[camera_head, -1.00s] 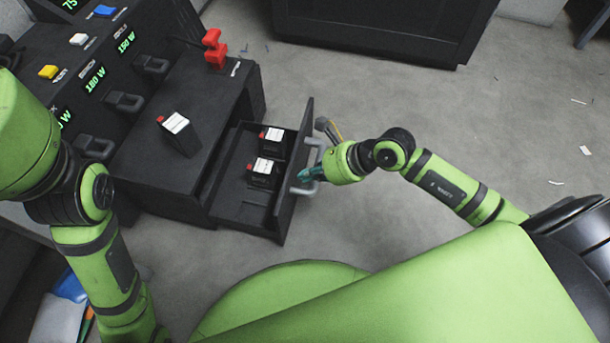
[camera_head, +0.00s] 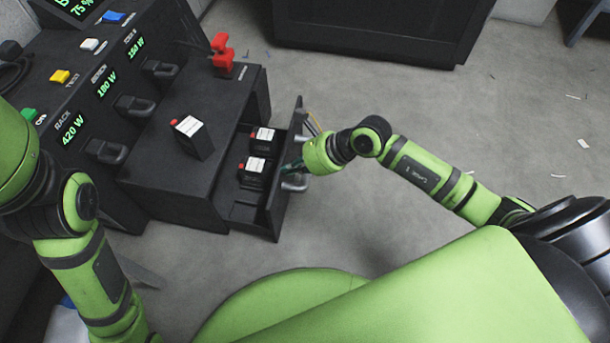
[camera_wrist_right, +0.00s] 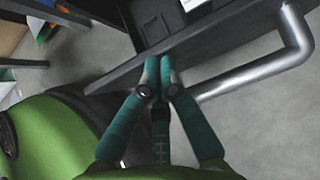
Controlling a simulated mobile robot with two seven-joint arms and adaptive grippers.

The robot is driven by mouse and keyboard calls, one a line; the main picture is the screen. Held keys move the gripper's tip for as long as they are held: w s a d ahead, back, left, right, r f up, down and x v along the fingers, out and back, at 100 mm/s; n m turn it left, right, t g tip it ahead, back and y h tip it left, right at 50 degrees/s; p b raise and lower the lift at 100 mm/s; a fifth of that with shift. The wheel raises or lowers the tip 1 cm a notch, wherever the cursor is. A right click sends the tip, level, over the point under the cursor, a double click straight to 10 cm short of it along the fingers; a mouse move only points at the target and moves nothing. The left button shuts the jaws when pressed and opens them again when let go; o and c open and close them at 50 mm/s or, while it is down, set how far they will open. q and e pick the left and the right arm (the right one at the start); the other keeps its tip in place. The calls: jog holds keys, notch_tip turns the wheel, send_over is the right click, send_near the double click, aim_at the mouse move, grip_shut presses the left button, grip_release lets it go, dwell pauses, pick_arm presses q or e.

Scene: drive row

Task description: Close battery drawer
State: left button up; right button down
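The dark battery drawer (camera_head: 243,213) is pulled partly out of the black cabinet (camera_head: 178,180). Two black batteries with white labels, (camera_head: 262,139) and (camera_head: 253,170), stand inside it. Its grey bar handle (camera_head: 296,183) is on the front panel and also shows in the right wrist view (camera_wrist_right: 265,65). My right gripper (camera_head: 295,166) is at the front panel beside the handle. In the right wrist view its teal fingers (camera_wrist_right: 160,68) are together, tips against the panel's edge (camera_wrist_right: 215,45), with nothing seen between them. My left arm is at the left; its gripper is out of view.
Another black battery (camera_head: 193,139) stands on the cabinet top, and a red connector (camera_head: 222,55) is at its back corner. A panel with wattage displays (camera_head: 107,85) stands at the left. The grey floor to the right is largely clear.

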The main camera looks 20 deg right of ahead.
jog(key=w+a, duration=0.7)
jog(key=a, duration=0.3)
jog(key=shift+w+a, duration=0.15)
jog(key=shift+a, duration=0.25)
